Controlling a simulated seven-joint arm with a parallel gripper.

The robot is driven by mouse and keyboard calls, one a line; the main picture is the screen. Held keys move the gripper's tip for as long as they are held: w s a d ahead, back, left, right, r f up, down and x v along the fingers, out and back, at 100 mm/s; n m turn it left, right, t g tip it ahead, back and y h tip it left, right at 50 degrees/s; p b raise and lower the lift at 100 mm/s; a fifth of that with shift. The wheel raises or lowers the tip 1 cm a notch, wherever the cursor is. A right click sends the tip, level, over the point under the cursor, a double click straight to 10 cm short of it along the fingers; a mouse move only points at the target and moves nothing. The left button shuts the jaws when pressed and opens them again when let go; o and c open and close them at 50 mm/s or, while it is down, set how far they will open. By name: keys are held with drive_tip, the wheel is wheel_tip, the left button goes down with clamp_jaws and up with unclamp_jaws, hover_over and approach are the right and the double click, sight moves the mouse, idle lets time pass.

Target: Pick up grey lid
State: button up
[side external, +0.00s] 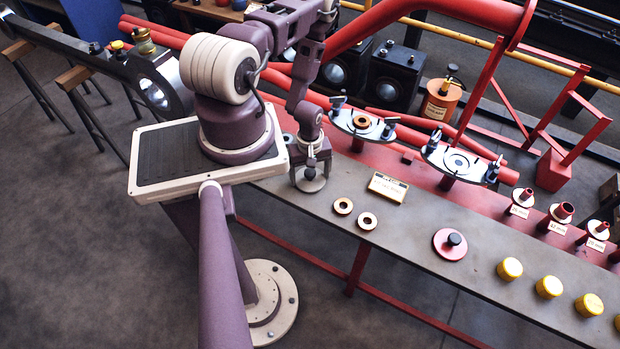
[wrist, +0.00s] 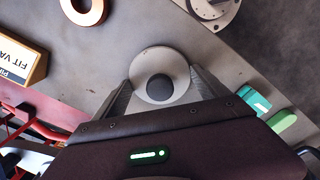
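The grey lid is a light grey disc with a dark round knob. In the wrist view the lid (wrist: 152,62) lies between and beyond my fingertips, with its knob facing the camera. In the side view the lid (side external: 312,185) is at the left end of the bench, directly below my gripper (side external: 309,165), which partly covers it. My gripper (wrist: 161,78) points down with its fingers spread, one on each side of the knob. A clear gap shows between each finger and the knob.
A small sign (side external: 388,188) stands nearby. A red lid (side external: 450,244) and several yellow caps (side external: 549,287) are farther right. Round fixtures (side external: 365,122) stand behind.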

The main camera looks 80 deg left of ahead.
sight(310, 172)
drive_tip(key=c, duration=1.1)
drive_tip(key=shift+r, duration=0.1)
wheel_tip(310, 172, up, 10)
drive_tip(key=shift+f, duration=0.1)
